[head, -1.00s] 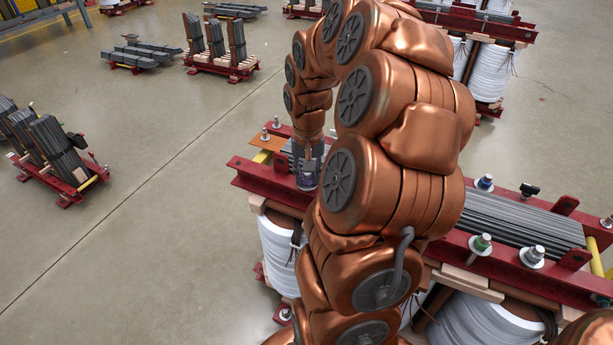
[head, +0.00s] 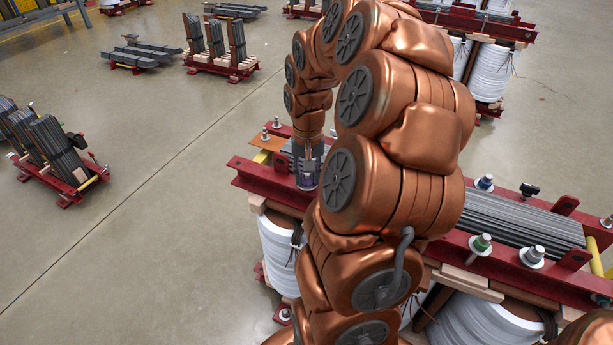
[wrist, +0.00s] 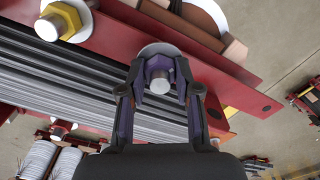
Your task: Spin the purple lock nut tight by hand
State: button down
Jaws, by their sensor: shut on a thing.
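The purple lock nut (wrist: 157,64) sits on an upright bolt over a pale washer on the red clamp beam (wrist: 235,68). The bolt's grey end shows in the middle of the nut in the wrist view. My gripper (wrist: 160,82) is shut on the nut, with one dark finger on each side. In the head view my gripper (head: 306,172) points down at the far left end of the red beam. The nut is a small purple patch between the fingers there, mostly hidden by them.
A yellow nut (wrist: 68,18) stands on another bolt in the wrist view. In the head view, a blue-topped bolt (head: 485,183) and a green-topped bolt (head: 481,242) stand on the beams at right. Grey core sheets (head: 525,222) lie between the beams. Open floor lies to the left.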

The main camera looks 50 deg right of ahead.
jog(key=shift+f+m+b, duration=0.15)
jog(key=shift+m+b, duration=0.85)
jog(key=shift+m, duration=0.2)
jog(key=shift+m+b, duration=0.45)
jog(key=shift+m, duration=0.75)
jog(key=shift+d+m+b, duration=0.1)
jog(key=shift+m+b, duration=0.3)
jog(key=shift+m, duration=2)
